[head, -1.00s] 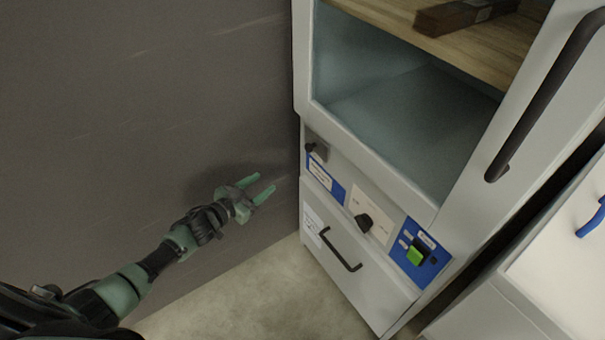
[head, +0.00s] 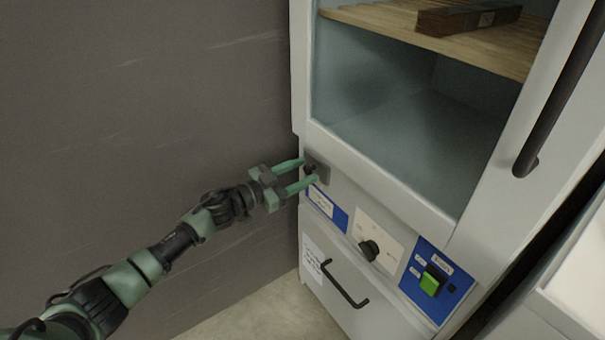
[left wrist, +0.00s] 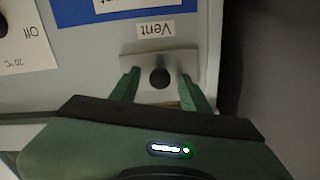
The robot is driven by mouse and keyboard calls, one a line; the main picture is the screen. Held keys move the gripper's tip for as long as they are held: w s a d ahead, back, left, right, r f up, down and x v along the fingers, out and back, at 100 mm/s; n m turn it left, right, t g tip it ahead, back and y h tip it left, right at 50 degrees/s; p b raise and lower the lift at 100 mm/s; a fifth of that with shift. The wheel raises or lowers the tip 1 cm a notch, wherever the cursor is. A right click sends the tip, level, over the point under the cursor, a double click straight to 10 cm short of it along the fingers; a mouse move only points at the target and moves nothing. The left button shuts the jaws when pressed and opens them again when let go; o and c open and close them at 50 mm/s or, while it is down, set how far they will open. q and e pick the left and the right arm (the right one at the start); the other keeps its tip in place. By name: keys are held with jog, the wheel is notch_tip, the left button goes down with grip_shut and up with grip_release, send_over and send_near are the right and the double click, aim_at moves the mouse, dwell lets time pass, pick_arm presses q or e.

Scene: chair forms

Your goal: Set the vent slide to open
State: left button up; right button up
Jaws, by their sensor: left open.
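The vent slide is a grey metal plate (head: 321,172) with a small dark round knob (head: 309,169), at the upper left of the cabinet's control strip. The left wrist view shows the knob (left wrist: 159,77) on its plate (left wrist: 157,61), beside a label reading "Vent" (left wrist: 155,29), upside down. My left gripper (head: 308,173) is open, with its green fingers reaching to the plate. In the left wrist view the fingers (left wrist: 160,88) stand one on each side of the knob, with a gap on both sides. My right gripper is not in view.
Beside the vent are a blue label panel (head: 327,207), a dark dial (head: 369,250) and a green switch (head: 430,284). A drawer with a black handle (head: 344,285) is below. A glass-fronted chamber (head: 400,120) is above. A dark wall (head: 140,120) stands left.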

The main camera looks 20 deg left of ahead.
pick_arm(q)
jog(key=shift+w+d, duration=0.15)
grip_shut()
dwell(1.4)
